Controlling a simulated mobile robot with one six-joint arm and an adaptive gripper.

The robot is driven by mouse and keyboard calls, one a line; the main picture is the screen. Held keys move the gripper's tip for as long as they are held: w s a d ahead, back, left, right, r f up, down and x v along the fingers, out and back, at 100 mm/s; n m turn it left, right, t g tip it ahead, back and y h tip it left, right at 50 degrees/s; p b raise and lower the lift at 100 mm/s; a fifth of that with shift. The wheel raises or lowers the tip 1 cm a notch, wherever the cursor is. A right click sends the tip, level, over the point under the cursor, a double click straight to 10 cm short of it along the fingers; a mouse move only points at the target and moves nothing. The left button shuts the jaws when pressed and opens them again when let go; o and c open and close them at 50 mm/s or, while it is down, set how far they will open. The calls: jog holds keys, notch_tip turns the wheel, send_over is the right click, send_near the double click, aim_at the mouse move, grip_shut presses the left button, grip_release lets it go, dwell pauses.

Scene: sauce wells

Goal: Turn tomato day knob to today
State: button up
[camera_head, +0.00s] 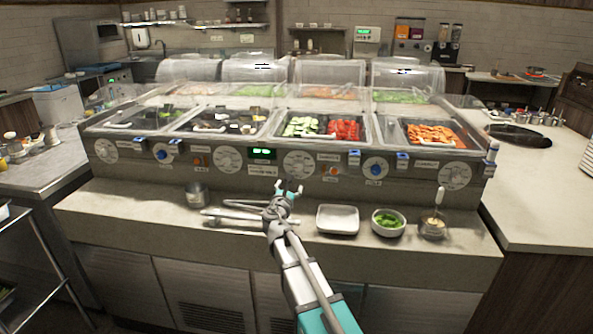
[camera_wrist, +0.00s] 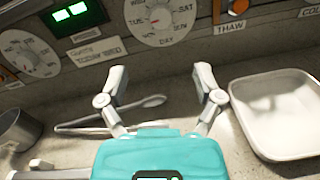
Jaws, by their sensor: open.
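A round white day dial (camera_head: 300,163) sits on the counter's front panel below the well of cucumber and tomato (camera_head: 343,130). In the wrist view the same dial (camera_wrist: 160,18) shows day letters around its rim, with SAT at right; its pointer setting is unclear. My gripper (camera_head: 289,190) is open and empty, in front of and below the dial. In the wrist view its fingers (camera_wrist: 160,74) are spread apart below the dial, not touching it.
A green display (camera_head: 262,153) and another dial (camera_head: 228,159) are left of it; an orange button (camera_head: 333,170) is right. On the ledge are a metal cup (camera_head: 197,194), tongs (camera_head: 232,215), a white dish (camera_head: 338,219) and a bowl of greens (camera_head: 388,222).

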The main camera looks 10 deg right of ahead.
aim_at(298, 167)
jog(key=shift+w, duration=0.1)
jog(key=x, duration=1.3)
jog(key=shift+w+d, duration=0.15)
jog(key=shift+w, duration=0.15)
jog(key=shift+c, duration=0.2)
jog(key=c, duration=1.1)
jog(key=shift+m, duration=0.3)
jog(key=m, duration=0.8)
jog(key=shift+p, duration=0.35)
